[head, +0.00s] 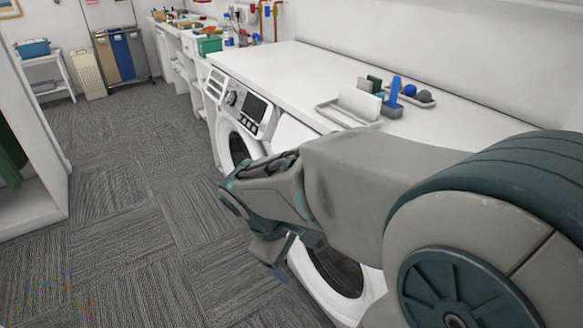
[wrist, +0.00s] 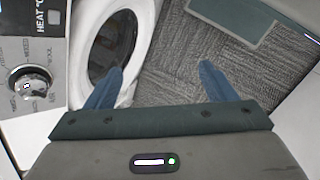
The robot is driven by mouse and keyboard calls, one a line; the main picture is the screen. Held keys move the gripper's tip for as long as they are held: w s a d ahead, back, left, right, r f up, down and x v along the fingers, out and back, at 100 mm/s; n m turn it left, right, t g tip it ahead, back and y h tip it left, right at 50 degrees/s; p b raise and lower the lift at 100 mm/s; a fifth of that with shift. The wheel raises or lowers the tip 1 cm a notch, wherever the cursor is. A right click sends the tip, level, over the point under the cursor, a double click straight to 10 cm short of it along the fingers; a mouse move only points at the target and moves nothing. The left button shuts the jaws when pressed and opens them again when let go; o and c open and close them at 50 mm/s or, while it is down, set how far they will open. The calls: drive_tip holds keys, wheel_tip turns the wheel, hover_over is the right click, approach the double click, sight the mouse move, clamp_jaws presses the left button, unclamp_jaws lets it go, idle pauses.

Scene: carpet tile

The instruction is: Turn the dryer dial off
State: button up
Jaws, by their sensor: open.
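In the wrist view a round silver dial (wrist: 28,88) sits on a grey control panel (wrist: 60,50) with printed lettering, part of it reading "HEAT". In the head view my gripper (head: 268,250) hangs in front of the nearer white machine (head: 312,278), whose control panel is hidden behind my arm.
A second white machine (head: 262,142) with a dial and dark display stands farther along. A white counter (head: 285,75) runs above both, holding a grey tray (head: 345,117) and small items. A round door (wrist: 145,35) lies near my fingers. Carpet floor (head: 130,215) at left is clear.

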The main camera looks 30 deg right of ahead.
drive_tip(key=w+d+f+n+g+h+b, duration=0.1)
drive_tip(key=w+d+f+n+h+b, duration=0.35)
drive_tip(key=d+n+h, duration=0.2)
drive_tip(key=w+d+n+t+h+b, duration=0.3)
drive_tip(key=w+n+t+h, duration=0.3)
drive_tip(key=w+n, duration=0.5)
drive_tip(key=shift+g+h, duration=0.55)
drive_tip(key=shift+g, duration=0.15)
drive_tip(key=d, duration=0.4)
drive_tip(key=w+d, duration=0.1)
drive_tip(key=d, duration=0.3)
drive_tip(key=w+d, duration=0.1)
drive_tip(key=d, duration=0.3)
drive_tip(key=shift+w+d+r+b, duration=0.15)
drive_tip(key=shift+d+r+b, duration=0.15)
drive_tip(key=shift+r+b, duration=0.1)
drive_tip(key=c, duration=1)
